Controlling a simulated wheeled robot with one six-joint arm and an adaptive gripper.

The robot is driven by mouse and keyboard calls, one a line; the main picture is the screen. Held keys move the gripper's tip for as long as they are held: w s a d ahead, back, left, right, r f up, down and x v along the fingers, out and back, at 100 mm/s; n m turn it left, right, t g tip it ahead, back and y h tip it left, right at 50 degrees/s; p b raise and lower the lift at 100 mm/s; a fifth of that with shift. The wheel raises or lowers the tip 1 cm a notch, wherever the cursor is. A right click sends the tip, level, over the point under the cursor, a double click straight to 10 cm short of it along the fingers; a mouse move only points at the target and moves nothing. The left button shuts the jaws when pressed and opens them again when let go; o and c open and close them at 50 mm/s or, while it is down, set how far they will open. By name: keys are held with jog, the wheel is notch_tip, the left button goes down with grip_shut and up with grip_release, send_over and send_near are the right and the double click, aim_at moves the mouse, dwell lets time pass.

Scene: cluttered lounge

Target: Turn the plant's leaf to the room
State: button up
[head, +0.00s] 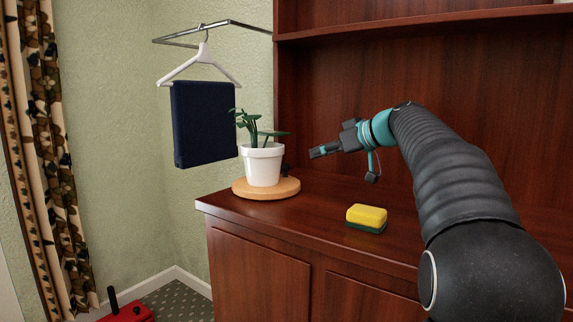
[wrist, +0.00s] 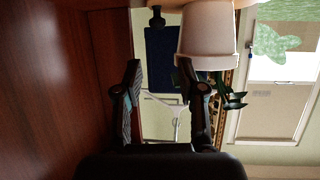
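The plant (head: 254,128) has green leaves, one reaching right and others up and left. It stands in a white pot (head: 263,166) on a round wooden turntable (head: 243,190). A small dark peg (head: 285,168) rises at the turntable's right rear, partly hidden by the pot. My gripper (head: 314,153) is to the right of the pot, above the counter, pointing left. In the upside-down wrist view its fingers (wrist: 165,90) are apart with nothing between them. Beyond them show the peg (wrist: 157,17) and pot (wrist: 208,35); a finger partly hides the leaves (wrist: 235,98).
A yellow and green sponge (head: 366,217) lies on the brown counter (head: 320,205) in front of my gripper. A dark blue cloth (head: 203,125) and a white hanger (head: 203,58) hang from a rail behind the plant. A red box (head: 128,313) is on the floor. The cabinet back rises behind my arm.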

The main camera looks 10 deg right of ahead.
aim_at(289, 178)
jog(key=p+x, duration=0.1)
jog(key=x, duration=1.2)
jog(key=shift+w+d+f+p, duration=0.1)
jog(key=shift+d+f+p, duration=0.1)
jog(key=shift+p, duration=0.1)
jog(key=shift+c, duration=0.2)
grip_shut()
